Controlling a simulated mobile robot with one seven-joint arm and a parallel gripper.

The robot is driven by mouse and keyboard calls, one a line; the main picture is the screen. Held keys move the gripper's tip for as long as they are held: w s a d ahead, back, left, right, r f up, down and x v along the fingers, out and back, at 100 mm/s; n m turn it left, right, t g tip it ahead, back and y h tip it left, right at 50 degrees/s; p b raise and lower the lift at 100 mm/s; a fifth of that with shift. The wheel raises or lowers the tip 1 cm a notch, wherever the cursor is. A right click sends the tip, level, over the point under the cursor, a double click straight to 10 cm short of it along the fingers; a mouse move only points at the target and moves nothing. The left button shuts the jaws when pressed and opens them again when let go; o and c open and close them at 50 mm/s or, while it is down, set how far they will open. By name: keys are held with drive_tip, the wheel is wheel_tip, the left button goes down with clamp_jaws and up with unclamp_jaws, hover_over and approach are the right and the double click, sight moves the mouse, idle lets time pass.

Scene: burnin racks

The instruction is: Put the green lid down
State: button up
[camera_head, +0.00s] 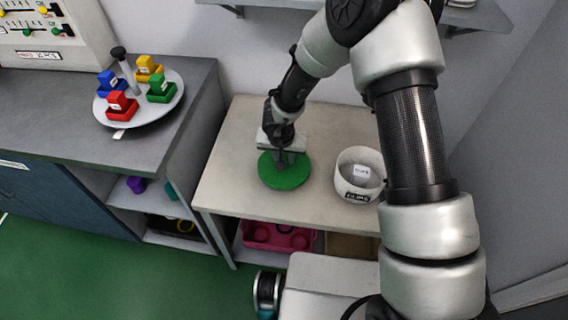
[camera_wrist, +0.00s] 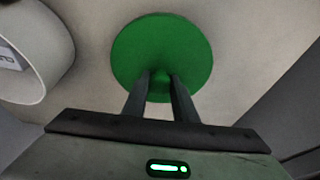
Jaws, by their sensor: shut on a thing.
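The green lid (camera_head: 284,176) is a flat round disc over the light table (camera_head: 237,194). It also shows in the wrist view (camera_wrist: 162,50), with its middle between my fingertips. My gripper (camera_head: 287,157) points down and is shut on the lid's centre; the fingers (camera_wrist: 160,84) show in the wrist view. I cannot tell whether the lid touches the tabletop or is just above it. A white round tub (camera_head: 347,184) with labels stands to the right of the lid, apart from it. It shows at the left edge of the wrist view (camera_wrist: 52,62).
A dark counter (camera_head: 50,131) at the left holds a round turntable (camera_head: 140,117) with coloured blocks. A pink tray (camera_head: 279,237) sits on the shelf below the table. The tabletop's front left is clear. A wall shelf (camera_head: 480,17) hangs above.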

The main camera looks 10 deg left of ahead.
sight(282, 173)
drive_tip(key=shift+f, duration=1.05)
drive_tip(key=shift+f, duration=0.2)
drive_tip(key=o, duration=1)
drive_tip(key=shift+o, duration=0.2)
drive_tip(key=p+v, duration=0.4)
drive_tip(key=v, duration=0.8)
drive_tip(key=shift+r, duration=0.25)
